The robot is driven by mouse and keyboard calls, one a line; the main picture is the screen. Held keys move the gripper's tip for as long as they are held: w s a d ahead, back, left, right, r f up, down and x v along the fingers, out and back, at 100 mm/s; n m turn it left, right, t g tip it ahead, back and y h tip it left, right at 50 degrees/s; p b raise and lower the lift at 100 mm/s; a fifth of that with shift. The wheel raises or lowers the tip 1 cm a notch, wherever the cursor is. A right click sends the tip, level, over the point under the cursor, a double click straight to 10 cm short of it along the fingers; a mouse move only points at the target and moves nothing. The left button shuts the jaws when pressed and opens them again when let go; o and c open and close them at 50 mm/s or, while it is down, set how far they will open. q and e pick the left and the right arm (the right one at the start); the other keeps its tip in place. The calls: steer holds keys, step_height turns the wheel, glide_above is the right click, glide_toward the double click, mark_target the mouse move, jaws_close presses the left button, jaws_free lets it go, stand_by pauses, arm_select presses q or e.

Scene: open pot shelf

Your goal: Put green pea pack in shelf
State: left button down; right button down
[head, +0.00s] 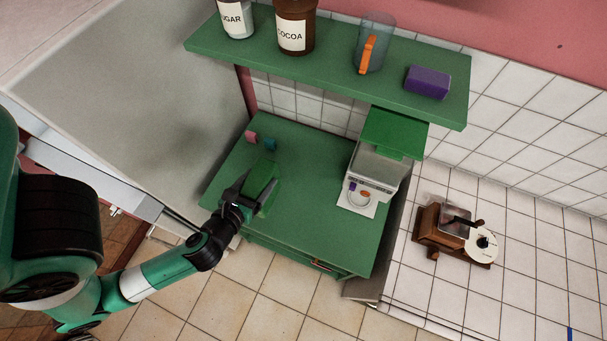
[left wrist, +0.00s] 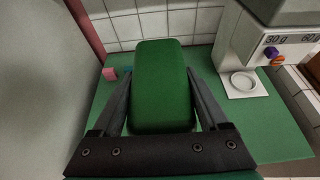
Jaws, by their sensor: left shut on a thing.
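The green pea pack (head: 262,179) is a small green block with rounded edges. In the left wrist view the pack (left wrist: 162,85) fills the space between the fingers. My left gripper (head: 246,190) is shut on it, one finger along each side. The pack is over the left part of the green cabinet top (head: 310,215); I cannot tell whether it touches the top. The green open shelf (head: 335,66) is on the wall above, holding a sugar jar, a cocoa jar, a glass and a purple pack. My right gripper is not in view.
Small pink (head: 252,137) and teal (head: 270,144) blocks lie at the back left. A coffee grinder (head: 455,232) stands on the tiled counter. A grey panel (head: 150,80) rises at left.

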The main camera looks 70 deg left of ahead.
arm_select(q)
steer(key=w+a+f+b, duration=0.5)
steer(key=w+a+f, duration=0.2)
steer(key=w+f, duration=0.5)
steer(key=shift+f, duration=0.3)
steer(key=shift+f+b, duration=0.15)
steer(key=shift+b, duration=0.15)
jaws_free()
